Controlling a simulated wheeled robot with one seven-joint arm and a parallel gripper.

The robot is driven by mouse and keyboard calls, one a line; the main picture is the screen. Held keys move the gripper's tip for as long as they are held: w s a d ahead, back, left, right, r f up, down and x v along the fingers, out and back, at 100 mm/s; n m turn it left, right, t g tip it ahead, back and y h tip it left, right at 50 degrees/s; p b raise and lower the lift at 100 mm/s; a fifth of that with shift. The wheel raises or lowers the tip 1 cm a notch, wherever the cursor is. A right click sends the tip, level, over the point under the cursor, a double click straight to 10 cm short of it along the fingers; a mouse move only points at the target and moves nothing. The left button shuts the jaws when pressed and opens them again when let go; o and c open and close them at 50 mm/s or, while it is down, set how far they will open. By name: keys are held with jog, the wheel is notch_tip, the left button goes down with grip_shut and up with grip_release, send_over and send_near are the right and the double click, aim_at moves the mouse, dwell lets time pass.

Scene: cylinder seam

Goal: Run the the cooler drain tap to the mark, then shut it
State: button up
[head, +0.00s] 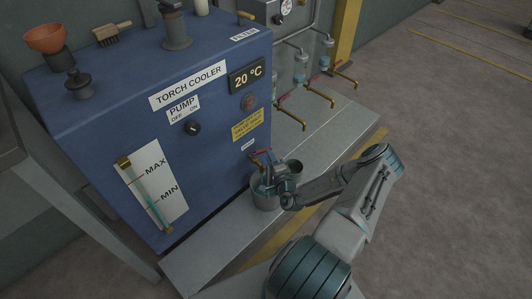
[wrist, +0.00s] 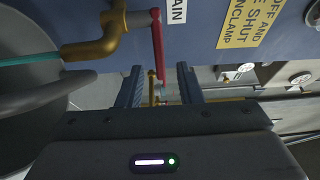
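The blue torch cooler (head: 200,110) carries the brass drain tap (head: 257,160) low on its front. In the wrist view the brass tap (wrist: 98,42) has a red lever (wrist: 157,45). A teal stream (wrist: 30,59) comes from its spout towards a grey bucket (wrist: 45,125). My gripper (head: 268,180) is at the tap, and the wrist view shows its fingers (wrist: 160,88) apart, with the lever's end near the gap. I cannot tell whether they touch. The sight gauge (head: 148,200) has MAX and MIN marks; its teal level is too small to read exactly.
Several other red-handled brass taps (head: 318,96) stick out at the right. A grey table (head: 40,190) stands at left. Open floor lies at right.

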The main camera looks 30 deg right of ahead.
aim_at(262, 151)
jog(key=w, duration=0.1)
jog(key=w+b, duration=0.1)
jog(key=w, duration=0.3)
jog(key=shift+d, duration=0.25)
grip_shut()
